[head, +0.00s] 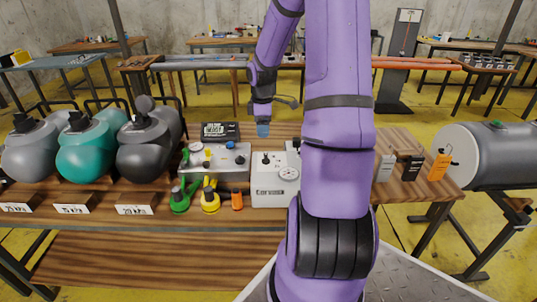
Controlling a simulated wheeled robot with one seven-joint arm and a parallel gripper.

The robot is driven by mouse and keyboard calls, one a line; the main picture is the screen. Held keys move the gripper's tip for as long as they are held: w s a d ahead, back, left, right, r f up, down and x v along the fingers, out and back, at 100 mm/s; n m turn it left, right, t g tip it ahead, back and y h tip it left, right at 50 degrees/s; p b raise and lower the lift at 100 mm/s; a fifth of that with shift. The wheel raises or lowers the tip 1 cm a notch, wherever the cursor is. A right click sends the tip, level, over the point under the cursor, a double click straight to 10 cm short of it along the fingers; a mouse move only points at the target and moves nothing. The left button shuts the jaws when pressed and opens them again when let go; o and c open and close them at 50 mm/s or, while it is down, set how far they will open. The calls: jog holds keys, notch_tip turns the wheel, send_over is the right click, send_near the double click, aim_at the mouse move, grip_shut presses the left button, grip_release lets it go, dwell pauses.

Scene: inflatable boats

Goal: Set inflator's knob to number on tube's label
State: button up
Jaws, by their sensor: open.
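A white box with a round dial and small black controls (268,192) stands on the wooden bench and looks like the inflator; its right part is hidden behind my arm. The knob's setting is too small to read. A large grey cylinder (490,158) with a green fitting on top lies at the right and may be the tube; I cannot read a label on it. My gripper (263,131) points down above the back of the bench, behind the white box and apart from it. It is open and appears empty.
Grey, teal and dark rounded bodies (84,152) stand at the left behind small white cards (75,204). A grey panel with knobs (214,160), a dark sign box (220,131), and green and yellow fittings (210,200) crowd the bench. Small boxes (408,167) stand right of my arm.

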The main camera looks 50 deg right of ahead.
aim_at(266, 155)
jog(key=f, duration=0.8)
jog(key=d+f, duration=0.1)
jog(key=f, duration=0.2)
jog(key=shift+s+f, duration=0.1)
jog(key=shift+f, duration=0.3)
jog(key=c, duration=0.9)
